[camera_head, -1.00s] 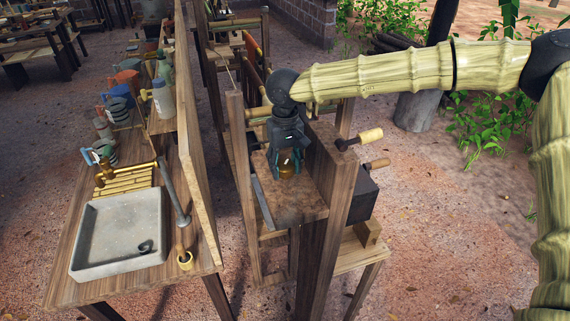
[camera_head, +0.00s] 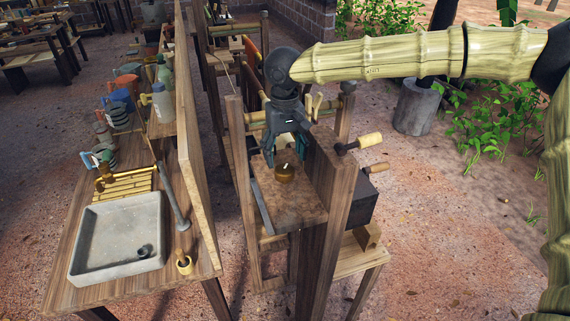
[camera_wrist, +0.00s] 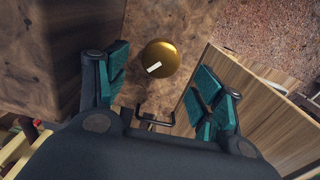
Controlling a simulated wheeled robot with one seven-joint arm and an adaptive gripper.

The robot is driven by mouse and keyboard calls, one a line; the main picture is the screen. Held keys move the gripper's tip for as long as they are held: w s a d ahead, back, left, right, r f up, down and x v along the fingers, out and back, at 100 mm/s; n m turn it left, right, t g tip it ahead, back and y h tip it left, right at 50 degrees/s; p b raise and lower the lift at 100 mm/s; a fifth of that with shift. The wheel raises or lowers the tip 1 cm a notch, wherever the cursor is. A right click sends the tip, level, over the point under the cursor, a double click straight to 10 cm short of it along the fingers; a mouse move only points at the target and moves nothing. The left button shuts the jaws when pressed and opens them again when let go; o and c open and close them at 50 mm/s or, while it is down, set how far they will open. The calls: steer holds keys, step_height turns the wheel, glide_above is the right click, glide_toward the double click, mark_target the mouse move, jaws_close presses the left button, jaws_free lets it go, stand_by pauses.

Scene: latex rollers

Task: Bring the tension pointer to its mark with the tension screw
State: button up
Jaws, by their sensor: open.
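A round brass knob (camera_head: 285,173), which looks like the tension screw, stands on the wooden top (camera_head: 302,205) of the roller frame. In the wrist view the knob (camera_wrist: 160,58) shows a short white line on its top. My gripper (camera_head: 286,153) is above the knob, pointing down, apart from it and empty. In the wrist view the teal-padded fingers of my gripper (camera_wrist: 160,88) are spread wide, with the knob beyond them. A dark U-shaped piece (camera_wrist: 155,119) shows below the knob. I cannot make out the tension pointer or its mark.
A thick wooden post (camera_head: 333,165) rises right beside the top, with wooden-handled cranks (camera_head: 368,140) beyond it. A tall wooden board (camera_head: 197,150) stands to the left. Beyond it a bench holds a grey basin (camera_head: 118,240) and bottles (camera_head: 163,102).

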mark_target(285, 168)
step_height(285, 168, up, 6)
steer(key=shift+r, duration=0.15)
stand_by(0.5)
